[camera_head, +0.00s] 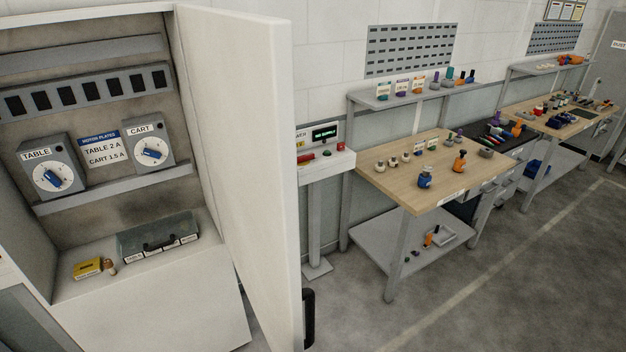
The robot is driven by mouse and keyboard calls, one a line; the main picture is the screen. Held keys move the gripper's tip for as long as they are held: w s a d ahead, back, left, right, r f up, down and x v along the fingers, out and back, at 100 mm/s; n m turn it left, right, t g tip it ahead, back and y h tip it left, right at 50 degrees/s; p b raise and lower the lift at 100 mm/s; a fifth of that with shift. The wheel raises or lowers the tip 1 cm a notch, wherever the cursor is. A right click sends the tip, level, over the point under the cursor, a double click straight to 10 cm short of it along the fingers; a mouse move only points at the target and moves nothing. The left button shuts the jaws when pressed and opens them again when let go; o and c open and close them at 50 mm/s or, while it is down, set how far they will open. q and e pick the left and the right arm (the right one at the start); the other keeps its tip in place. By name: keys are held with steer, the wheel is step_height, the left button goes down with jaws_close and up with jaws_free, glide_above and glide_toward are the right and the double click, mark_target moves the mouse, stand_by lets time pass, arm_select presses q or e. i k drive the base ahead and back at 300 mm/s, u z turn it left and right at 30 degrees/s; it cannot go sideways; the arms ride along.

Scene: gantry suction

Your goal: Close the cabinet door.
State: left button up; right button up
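The cabinet (110,55) stands open at the left of the head view. Its white door (245,150) is swung wide open, hinged on the cabinet's right side and jutting out toward me. A black handle (308,318) shows low at the door's outer edge. Inside are two dials with blue knobs, the TABLE dial (52,172) and the CART dial (149,148). A grey case (158,238) with a black handle and a yellow item (87,268) rest on the cabinet floor. Neither of my grippers shows in this view.
Right of the door stands a pedestal (322,165) with a lit display and buttons. Beyond it are a wooden workbench (400,165) holding several small parts and another bench (555,120). The grey floor (480,290) at the front right is clear.

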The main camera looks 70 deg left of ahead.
mark_target(240, 65)
steer(key=i, duration=1.3)
steer(key=u, duration=3.9)
steer(key=i, duration=0.5)
steer(key=u, duration=0.1)
